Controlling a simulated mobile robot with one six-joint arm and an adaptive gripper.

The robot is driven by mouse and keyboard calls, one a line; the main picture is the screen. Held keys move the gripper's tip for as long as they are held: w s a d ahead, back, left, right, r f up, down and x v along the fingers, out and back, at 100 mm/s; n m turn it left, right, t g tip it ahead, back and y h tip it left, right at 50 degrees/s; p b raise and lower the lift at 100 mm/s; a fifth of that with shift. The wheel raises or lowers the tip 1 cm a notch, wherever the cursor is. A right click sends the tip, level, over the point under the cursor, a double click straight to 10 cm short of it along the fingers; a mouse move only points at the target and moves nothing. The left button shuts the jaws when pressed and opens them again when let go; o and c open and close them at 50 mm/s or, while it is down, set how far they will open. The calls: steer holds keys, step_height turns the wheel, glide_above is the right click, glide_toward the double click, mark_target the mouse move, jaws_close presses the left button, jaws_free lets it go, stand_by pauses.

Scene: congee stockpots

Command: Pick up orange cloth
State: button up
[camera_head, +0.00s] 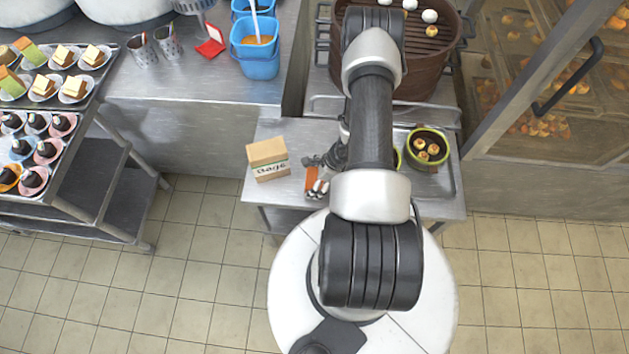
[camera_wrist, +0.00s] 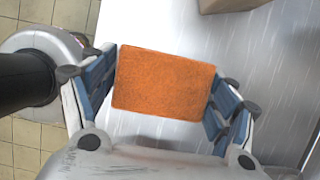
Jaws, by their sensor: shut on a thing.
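The orange cloth (camera_wrist: 163,82) is a small flat rectangle in the wrist view, between the two fingers of my gripper (camera_wrist: 165,88). The left finger meets its left edge and the right finger meets its right edge. My gripper is shut on the cloth. The metal table (camera_wrist: 262,75) shows beneath; I cannot tell how far the cloth is above it. In the head view a strip of the orange cloth (camera_head: 311,180) shows beside my gripper (camera_head: 318,172). My arm hides part of the table there.
A cardboard box (camera_head: 267,158) stands left of the cloth on the same small table (camera_head: 290,203). A green-rimmed bowl (camera_head: 427,149) with round buns sits at the right. A large brown pot (camera_head: 425,75) stands behind. A tray cart (camera_head: 80,95) with desserts is at the left.

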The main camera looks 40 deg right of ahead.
mark_target(314, 179)
steer(key=shift+c, duration=1.1)
steer(key=shift+r, duration=0.1)
step_height(314, 179, up, 20)
steer(key=p, duration=0.5)
